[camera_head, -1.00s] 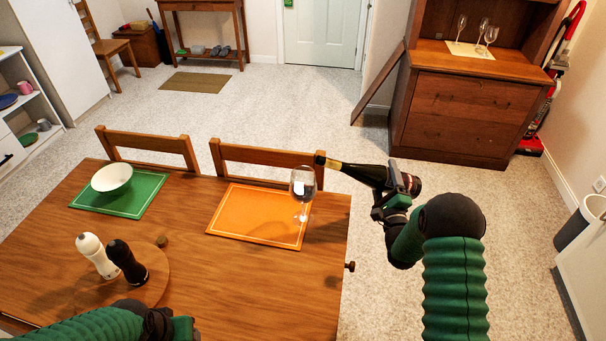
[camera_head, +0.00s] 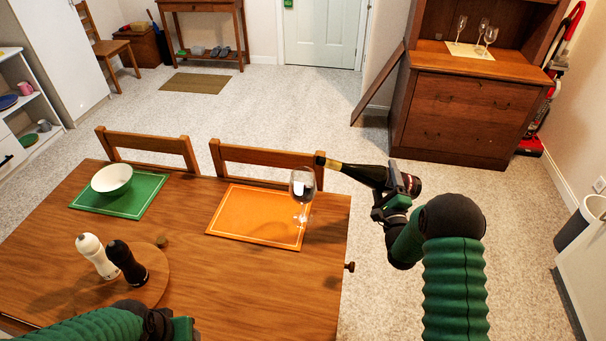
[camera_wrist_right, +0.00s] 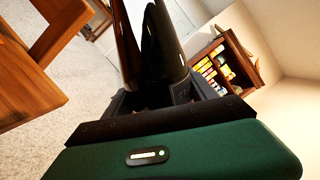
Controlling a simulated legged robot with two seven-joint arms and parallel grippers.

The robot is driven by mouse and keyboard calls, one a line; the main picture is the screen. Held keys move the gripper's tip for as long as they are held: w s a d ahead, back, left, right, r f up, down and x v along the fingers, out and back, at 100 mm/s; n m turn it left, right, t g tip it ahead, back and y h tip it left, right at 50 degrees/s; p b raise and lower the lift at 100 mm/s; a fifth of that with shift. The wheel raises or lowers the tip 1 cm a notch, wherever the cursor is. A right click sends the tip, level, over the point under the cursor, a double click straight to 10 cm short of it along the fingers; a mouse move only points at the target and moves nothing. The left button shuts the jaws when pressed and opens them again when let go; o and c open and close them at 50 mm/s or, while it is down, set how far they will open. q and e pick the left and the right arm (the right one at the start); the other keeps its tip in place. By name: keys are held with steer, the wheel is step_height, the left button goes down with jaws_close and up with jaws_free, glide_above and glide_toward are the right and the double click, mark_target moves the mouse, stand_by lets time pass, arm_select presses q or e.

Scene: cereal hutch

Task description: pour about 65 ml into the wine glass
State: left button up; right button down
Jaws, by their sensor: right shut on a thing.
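The wine glass (camera_head: 303,186) stands upright at the right edge of the orange placemat (camera_head: 258,217). Whether it holds any liquid is too small to tell. My right gripper (camera_head: 396,192) is shut on a dark wine bottle (camera_head: 362,174) to the right of the table. The bottle lies nearly level, its neck pointing left, with the mouth above and just right of the glass rim. No stream shows at the mouth. In the right wrist view the dark bottle (camera_wrist_right: 150,45) sits between the fingers. My left arm shows at the bottom left; its fingers are out of view.
A white bowl (camera_head: 112,179) sits on a green placemat (camera_head: 146,199). White (camera_head: 96,254) and black (camera_head: 127,262) mills stand on a round board, a cork (camera_head: 162,240) near them. Chair backs line the far table edge. Several glasses stand on the hutch (camera_head: 470,100).

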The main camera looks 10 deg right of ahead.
mark_target(340, 170)
steer(key=shift+r, duration=0.1)
